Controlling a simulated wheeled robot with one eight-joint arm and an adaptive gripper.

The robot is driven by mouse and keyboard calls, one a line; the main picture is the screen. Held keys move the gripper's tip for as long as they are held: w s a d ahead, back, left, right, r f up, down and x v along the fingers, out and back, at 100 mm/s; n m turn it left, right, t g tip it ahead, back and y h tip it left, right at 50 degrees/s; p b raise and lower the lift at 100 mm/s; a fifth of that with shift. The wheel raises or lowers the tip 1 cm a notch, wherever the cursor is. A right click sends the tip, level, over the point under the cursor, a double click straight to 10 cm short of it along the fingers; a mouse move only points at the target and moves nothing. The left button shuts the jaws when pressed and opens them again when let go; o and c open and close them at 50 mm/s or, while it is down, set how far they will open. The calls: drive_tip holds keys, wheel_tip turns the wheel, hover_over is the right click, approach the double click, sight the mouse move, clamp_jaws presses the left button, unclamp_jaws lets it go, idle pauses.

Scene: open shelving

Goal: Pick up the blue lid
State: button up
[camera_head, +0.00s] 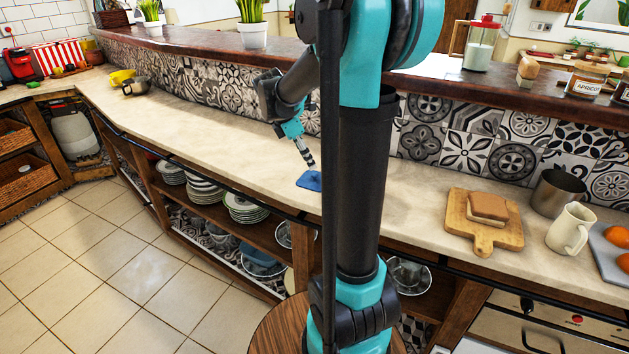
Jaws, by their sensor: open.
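The blue lid (309,181) is a small flat blue piece lying on the pale countertop, close to its front edge. Its right side is partly hidden behind my arm's column. My gripper (308,160) points down just above the lid, with its fingertips near the lid's far edge. The jaws are open and hold nothing that I can see. Whether the fingertips touch the lid is too small to tell.
A wooden board (484,222) with a sandwich-like item, a white mug (571,229) and a metal pot (559,192) stand to the right. A tiled backsplash (228,87) rises behind the counter (225,140). The counter left of the lid is clear. Plates (246,207) sit on shelves below.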

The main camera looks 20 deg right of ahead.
sight(314, 174)
drive_tip(key=shift+d+f, duration=0.25)
drive_tip(key=shift+f, duration=0.35)
drive_tip(key=x, duration=0.4)
drive_tip(key=shift+w+a+f, duration=0.1)
drive_tip(key=shift+w+a, duration=0.1)
drive_tip(key=shift+w, duration=0.1)
drive_tip(key=shift+d+f, duration=0.25)
drive_tip(key=shift+f, duration=0.3)
drive_tip(key=shift+c, duration=0.2)
clamp_jaws()
